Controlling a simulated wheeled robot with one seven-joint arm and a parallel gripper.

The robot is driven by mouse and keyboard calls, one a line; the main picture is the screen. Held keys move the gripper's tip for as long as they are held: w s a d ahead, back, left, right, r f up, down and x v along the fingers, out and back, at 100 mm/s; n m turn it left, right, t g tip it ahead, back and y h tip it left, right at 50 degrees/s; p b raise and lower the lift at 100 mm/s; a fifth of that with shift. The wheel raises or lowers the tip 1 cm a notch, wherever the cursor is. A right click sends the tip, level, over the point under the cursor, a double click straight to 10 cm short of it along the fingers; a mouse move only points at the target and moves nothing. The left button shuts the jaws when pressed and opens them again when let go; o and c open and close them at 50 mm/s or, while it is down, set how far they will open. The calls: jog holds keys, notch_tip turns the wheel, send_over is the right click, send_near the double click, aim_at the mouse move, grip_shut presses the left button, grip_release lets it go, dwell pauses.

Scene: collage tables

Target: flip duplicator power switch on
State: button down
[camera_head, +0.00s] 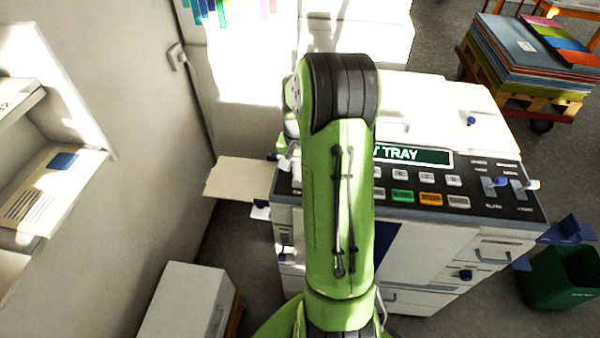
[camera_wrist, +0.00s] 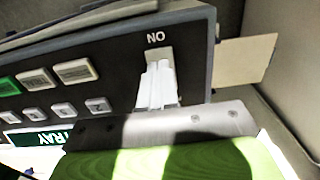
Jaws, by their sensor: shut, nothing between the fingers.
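The duplicator (camera_head: 440,245) is a white machine with a dark control panel (camera_head: 515,205). In the wrist view the panel (camera_wrist: 120,50) appears upside down, so its "ON" label (camera_wrist: 155,39) reads reversed. Just below the label in that view is a light switch plate (camera_wrist: 165,54). My gripper (camera_wrist: 157,66) has its pale fingers shut together in front of this plate, with nothing held. The fingers cover most of the switch, so its position and any contact cannot be told. In the head view my green arm hides part of the panel's left side.
A tan side tray (camera_head: 240,178) juts from the duplicator's left side, near the wall. Coloured panel buttons (camera_head: 402,196) and blue-white levers (camera_head: 495,184) lie further right. A green bin (camera_head: 558,278) and a loaded pallet cart (camera_head: 525,55) stand to the right.

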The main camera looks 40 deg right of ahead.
notch_tip(320, 180, up, 5)
jog(key=p, duration=0.3)
jog(key=shift+r+p, duration=0.15)
jog(key=shift+p, duration=0.15)
jog(key=s+a+r+n+t+h, duration=0.1)
jog(key=s+a+r+n, duration=0.1)
jog(key=a+r, duration=0.45)
jog(key=s+a+r+n+t, duration=0.1)
jog(key=s+a+r+n, duration=0.15)
jog(key=a+r, duration=0.4)
jog(key=s+a+r+n+t+y, duration=0.1)
jog(key=s+a+r+n+t, duration=0.1)
jog(key=s+a+n, duration=0.4)
jog(key=s+a+t, duration=0.1)
jog(key=s+a, duration=0.3)
jog(key=s, duration=0.1)
jog(key=shift+r+t, duration=0.15)
jog(key=shift+t, duration=0.15)
jog(key=shift+s, duration=0.1)
